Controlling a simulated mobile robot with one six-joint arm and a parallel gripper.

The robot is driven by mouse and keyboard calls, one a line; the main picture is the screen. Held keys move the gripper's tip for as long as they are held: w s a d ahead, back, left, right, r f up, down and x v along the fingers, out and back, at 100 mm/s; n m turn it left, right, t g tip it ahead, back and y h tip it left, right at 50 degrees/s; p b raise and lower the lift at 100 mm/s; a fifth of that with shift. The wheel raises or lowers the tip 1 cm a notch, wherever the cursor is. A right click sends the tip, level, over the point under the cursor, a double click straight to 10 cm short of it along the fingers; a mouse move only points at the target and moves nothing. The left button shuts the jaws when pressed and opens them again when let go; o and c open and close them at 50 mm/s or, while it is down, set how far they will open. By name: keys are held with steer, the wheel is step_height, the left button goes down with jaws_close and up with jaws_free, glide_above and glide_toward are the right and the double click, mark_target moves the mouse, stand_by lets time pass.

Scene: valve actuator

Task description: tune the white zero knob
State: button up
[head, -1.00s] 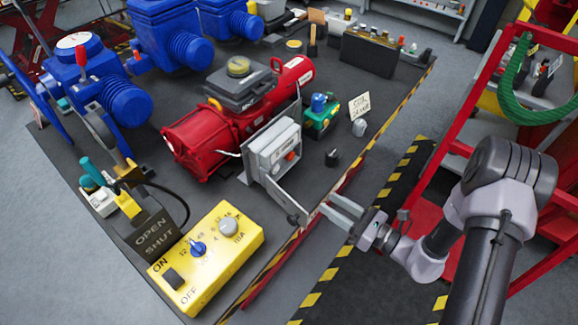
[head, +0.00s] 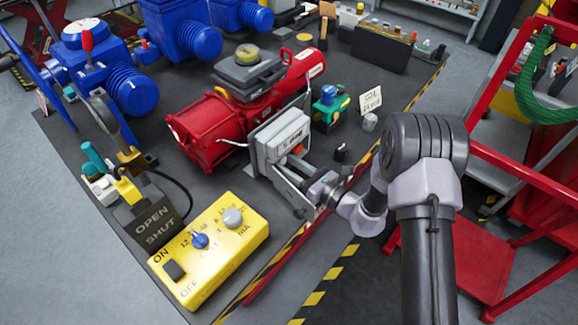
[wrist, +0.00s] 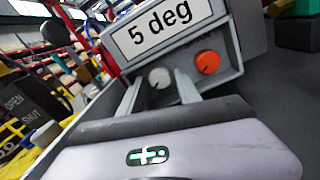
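The grey box (head: 282,135) with the "5 deg" display stands at the edge of the black bench, beside the red actuator. In the wrist view the white knob (wrist: 159,77) and an orange knob (wrist: 208,62) sit below the display (wrist: 160,25). My gripper (head: 286,172) reaches the front of the box. Its two fingers are apart, and in the wrist view my gripper (wrist: 159,82) has the white knob framed between the fingertips. A gap shows on each side of the knob; I cannot tell how deep the tips reach. The white knob is hidden in the head view.
A red actuator (head: 207,130) lies behind the box. A yellow control box (head: 208,250) with a blue and a grey knob is at the front left. A green-and-blue device (head: 330,107) and a small black knob (head: 341,152) are to the right. Red stair rails stand farther right.

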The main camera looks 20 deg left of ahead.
jaws_close()
steer(key=shift+f+n+b, duration=0.15)
steer(key=shift+n+b, duration=0.8)
steer(key=shift+n, duration=0.15)
steer(key=n+b, duration=0.3)
steer(key=n, duration=0.1)
steer(key=shift+f+n+b, duration=0.1)
steer(key=shift+n+b, duration=0.2)
steer(key=shift+b, duration=0.05)
steer(key=shift+n+b, duration=1.1)
steer(key=shift+n, duration=0.1)
steer(key=shift+n+b, duration=0.8)
steer(key=shift+n, duration=0.6)
steer(key=shift+r, duration=0.2)
